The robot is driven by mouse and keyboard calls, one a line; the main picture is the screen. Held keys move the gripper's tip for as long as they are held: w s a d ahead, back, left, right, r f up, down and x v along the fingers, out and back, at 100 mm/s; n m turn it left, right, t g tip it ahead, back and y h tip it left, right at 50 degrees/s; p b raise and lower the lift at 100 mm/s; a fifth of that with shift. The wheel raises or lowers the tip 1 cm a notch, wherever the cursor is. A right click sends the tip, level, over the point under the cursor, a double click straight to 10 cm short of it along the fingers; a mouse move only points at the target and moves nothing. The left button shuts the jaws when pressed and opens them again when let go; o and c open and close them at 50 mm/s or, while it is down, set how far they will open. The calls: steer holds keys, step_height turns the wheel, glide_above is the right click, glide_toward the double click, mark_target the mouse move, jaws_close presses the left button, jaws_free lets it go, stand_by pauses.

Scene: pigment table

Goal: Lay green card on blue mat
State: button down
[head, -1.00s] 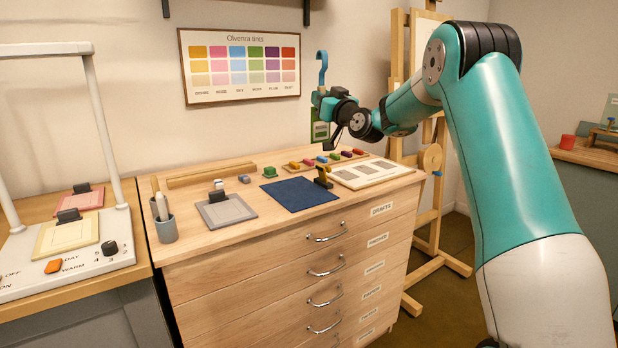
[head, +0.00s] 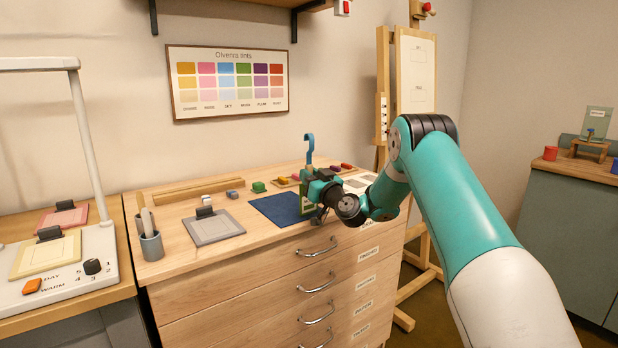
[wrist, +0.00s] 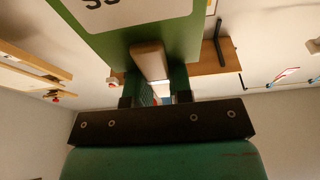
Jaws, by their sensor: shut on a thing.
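The green card (head: 306,206) with a white label is in my gripper (head: 315,184) in the head view. It is held upright, low over the right part of the blue mat (head: 272,208). In the wrist view the green card (wrist: 106,44) fills the top, and my gripper (wrist: 155,92) is shut at its tan grip block (wrist: 149,60). My gripper and the card hide the mat's right side. I cannot tell whether the card's lower edge touches the mat.
A grey card (head: 215,229) with a black clip lies left of the mat. A green block (head: 258,187) and coloured blocks (head: 346,167) stand behind. A cup with tools (head: 151,246) is at the left corner. The cabinet's front edge is close to the mat.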

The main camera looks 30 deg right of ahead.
steer(key=shift+f+b, duration=0.15)
steer(key=shift+b, duration=0.15)
steer(key=c, duration=1)
jaws_free()
